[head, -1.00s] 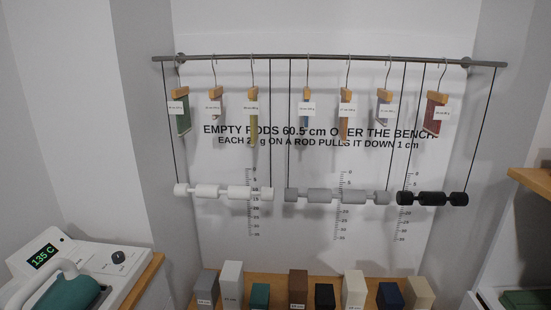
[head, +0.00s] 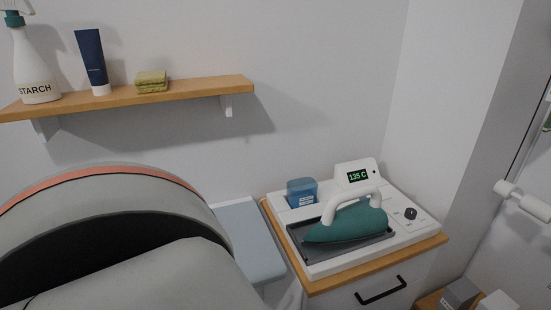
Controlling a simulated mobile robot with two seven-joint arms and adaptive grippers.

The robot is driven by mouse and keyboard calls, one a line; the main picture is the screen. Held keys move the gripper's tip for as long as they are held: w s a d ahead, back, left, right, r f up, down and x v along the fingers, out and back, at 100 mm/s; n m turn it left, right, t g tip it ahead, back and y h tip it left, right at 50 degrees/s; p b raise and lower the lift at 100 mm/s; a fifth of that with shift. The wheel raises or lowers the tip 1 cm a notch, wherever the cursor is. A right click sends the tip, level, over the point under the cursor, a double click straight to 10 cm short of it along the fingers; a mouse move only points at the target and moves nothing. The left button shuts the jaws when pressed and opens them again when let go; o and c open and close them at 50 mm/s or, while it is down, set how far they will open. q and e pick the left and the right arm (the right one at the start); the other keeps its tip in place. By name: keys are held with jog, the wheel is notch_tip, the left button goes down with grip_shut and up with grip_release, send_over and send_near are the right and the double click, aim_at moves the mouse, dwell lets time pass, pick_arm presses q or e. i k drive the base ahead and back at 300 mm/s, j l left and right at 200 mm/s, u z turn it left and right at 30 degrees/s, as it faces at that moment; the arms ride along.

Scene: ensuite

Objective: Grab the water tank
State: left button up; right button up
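The water tank is most likely the translucent blue container (head: 302,192) with a small label, set at the back left of the white ironing station (head: 325,268). A teal iron (head: 348,222) with a white handle rests on the dark plate of the station, just right of and in front of the tank. A display reading 135 C (head: 358,176) stands behind the iron. Neither of my grippers shows in the head view.
The station stands on a wooden-topped cabinet (head: 432,245) with a black handle. A pale blue-grey padded surface (head: 247,240) adjoins its left. A large grey rounded object (head: 120,235) fills the lower left.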

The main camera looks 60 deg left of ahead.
aim_at(302, 192)
jog(key=j+u, duration=0.15)
jog(key=u, duration=1.4)
jog(key=i+l, duration=0.05)
